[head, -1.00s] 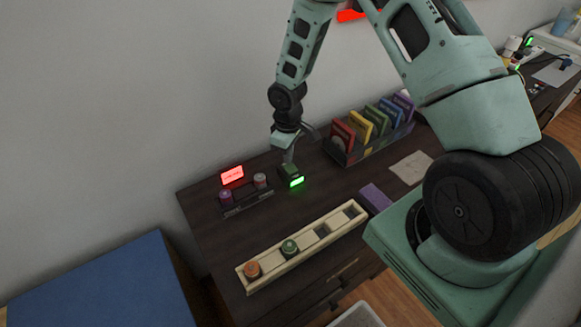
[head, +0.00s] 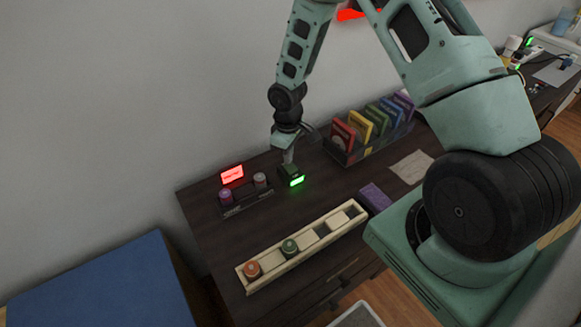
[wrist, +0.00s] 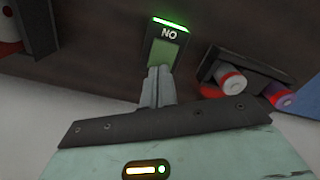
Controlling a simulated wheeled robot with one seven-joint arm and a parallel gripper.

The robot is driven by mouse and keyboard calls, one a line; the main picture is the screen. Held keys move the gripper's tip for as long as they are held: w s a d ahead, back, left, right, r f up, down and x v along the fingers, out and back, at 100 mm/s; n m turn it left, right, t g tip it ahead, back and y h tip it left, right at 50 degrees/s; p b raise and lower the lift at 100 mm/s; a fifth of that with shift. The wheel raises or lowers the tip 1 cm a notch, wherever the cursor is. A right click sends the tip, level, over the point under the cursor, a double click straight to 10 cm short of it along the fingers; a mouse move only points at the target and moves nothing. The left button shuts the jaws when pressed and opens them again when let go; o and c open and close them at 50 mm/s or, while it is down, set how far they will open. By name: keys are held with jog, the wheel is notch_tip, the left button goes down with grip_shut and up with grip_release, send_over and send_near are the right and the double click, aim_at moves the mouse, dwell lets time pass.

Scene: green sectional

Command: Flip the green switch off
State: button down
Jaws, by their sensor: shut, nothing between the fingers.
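The green switch (head: 288,172) sits on the dark table, with a lit green bar on its front edge. In the wrist view its green rocker (wrist: 165,51) shows beside the word ON, which appears upside down, and the bar is lit green. My gripper (head: 288,159) points down over the switch in the head view. In the wrist view my gripper (wrist: 161,72) is shut and empty, with its fingertips overlapping the near end of the rocker. I cannot tell for sure whether they touch it. The fingers hide that end of the rocker.
Left of the switch stands a dark holder (head: 248,202) with two capped cylinders and a lit red sign (head: 232,175). A rack of colored cases (head: 372,135) stands to the right. A long wooden tray (head: 285,264) lies in front. Bare tabletop separates them.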

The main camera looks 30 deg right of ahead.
jog(key=shift+f+b, duration=0.5)
jog(key=shift+f, duration=0.3)
jog(key=shift+r, duration=0.1)
jog(key=shift+r+p, duration=2.9)
jog(key=shift+r, duration=0.65)
jog(key=shift+f, duration=0.1)
